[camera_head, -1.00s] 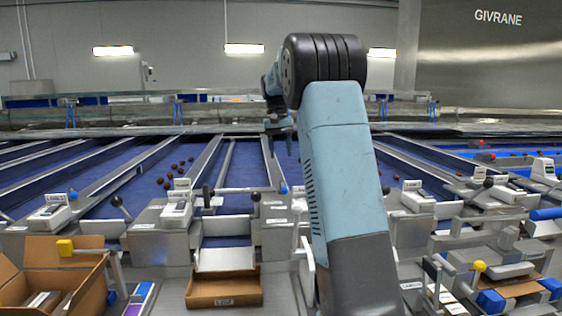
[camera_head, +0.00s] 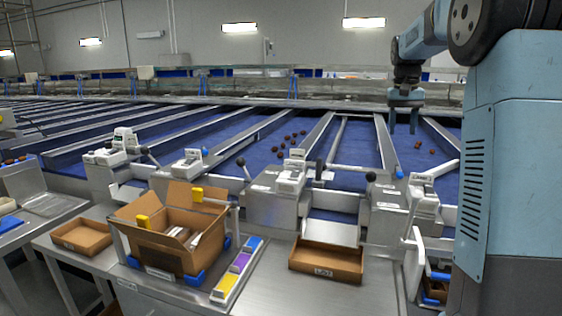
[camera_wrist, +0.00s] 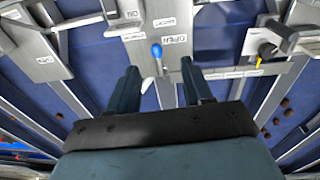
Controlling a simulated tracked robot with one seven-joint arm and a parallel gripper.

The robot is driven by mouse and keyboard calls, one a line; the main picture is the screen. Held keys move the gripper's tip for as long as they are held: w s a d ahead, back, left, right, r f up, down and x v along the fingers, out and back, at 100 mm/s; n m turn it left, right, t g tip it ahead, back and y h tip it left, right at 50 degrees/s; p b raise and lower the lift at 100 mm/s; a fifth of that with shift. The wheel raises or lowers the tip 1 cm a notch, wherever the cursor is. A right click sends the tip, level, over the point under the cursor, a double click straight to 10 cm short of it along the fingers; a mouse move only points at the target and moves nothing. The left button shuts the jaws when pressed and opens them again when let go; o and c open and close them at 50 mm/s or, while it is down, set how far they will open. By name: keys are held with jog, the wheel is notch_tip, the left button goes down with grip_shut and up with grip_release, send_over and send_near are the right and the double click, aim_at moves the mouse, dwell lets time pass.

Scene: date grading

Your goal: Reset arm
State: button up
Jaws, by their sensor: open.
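My gripper (camera_head: 405,112) hangs from my raised arm at the right of the head view, fingers pointing down over the blue sorting lanes. In the wrist view my gripper (camera_wrist: 165,88) shows two dark fingers spread apart with nothing between them. Past the fingertips is a metal panel (camera_wrist: 172,35) with a label that reads OPEN and a blue-tipped lever (camera_wrist: 156,52). My gripper touches nothing that I can see.
Below are an open cardboard box (camera_head: 150,238), a shallow carton (camera_head: 325,262) and a strip of coloured blocks (camera_head: 238,268) on a steel bench. Black-knobbed levers (camera_head: 241,162) stand along the lane ends. Dark dates (camera_head: 290,138) lie on a blue lane.

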jog(key=s+a+r+n+t, duration=0.1)
jog(key=s+a, duration=0.1)
jog(key=s, duration=0.3)
jog(key=s+a+r, duration=0.1)
jog(key=s+a, duration=0.2)
jog(key=s, duration=0.1)
jog(key=s+a+f+t, duration=0.1)
jog(key=s+a+f, duration=0.1)
jog(key=s, duration=0.7)
jog(key=s+a+f+n+t, duration=0.1)
jog(key=s+a+f, duration=0.2)
jog(key=s, duration=0.6)
jog(key=s+a+f+n+t, duration=0.1)
jog(key=s+a+f+t, duration=0.1)
jog(key=s+f, duration=0.3)
jog(key=s+a, duration=0.1)
jog(key=s, duration=0.3)
jog(key=shift+a+y, duration=0.25)
jog(key=shift+y, duration=0.15)
jog(key=shift+c, duration=0.4)
jog(key=shift+c, duration=0.3)
jog(key=shift+s, duration=0.15)
